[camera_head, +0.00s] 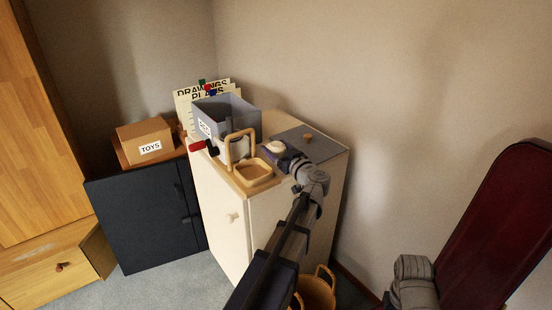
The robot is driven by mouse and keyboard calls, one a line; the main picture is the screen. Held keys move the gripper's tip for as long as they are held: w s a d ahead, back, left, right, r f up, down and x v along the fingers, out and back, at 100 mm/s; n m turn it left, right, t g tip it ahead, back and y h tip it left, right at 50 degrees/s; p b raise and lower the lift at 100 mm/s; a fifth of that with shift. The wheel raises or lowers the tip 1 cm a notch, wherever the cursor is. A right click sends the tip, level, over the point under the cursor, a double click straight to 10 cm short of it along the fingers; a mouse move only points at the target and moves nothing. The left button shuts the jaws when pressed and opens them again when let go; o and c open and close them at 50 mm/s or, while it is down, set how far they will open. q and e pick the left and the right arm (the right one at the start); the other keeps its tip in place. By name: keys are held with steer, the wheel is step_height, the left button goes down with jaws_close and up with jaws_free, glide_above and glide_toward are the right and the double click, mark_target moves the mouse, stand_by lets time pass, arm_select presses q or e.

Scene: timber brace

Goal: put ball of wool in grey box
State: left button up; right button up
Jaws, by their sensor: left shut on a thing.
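The grey box (245,118) is open at the top and stands on the back left of a white cabinet. A white label with hard-to-read writing is on its front. My left gripper (277,150) is over the cabinet top, in front and to the right of the grey box. It is shut on a small cream, rounded thing (276,146), which looks like the ball of wool. Most of its fingers are hidden by the gripper body and wrist. My right gripper does not show.
The white cabinet (213,195) has a wooden basin (253,174) and wooden arch (230,146) near its front left. A red-ended object (197,146) juts out beside the box. A "TOYS" box (145,133) stands left, and a basket (320,287) is on the floor.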

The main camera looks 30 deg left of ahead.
arm_select(q)
steer(key=shift+f+b, duration=0.45)
steer(key=shift+f, duration=0.5)
steer(key=shift+f, duration=0.15)
steer(key=o, duration=1.2)
steer(key=shift+o, duration=0.2)
steer(key=shift+r, duration=0.3)
steer(key=v, duration=1.2)
steer(key=shift+f, duration=0.15)
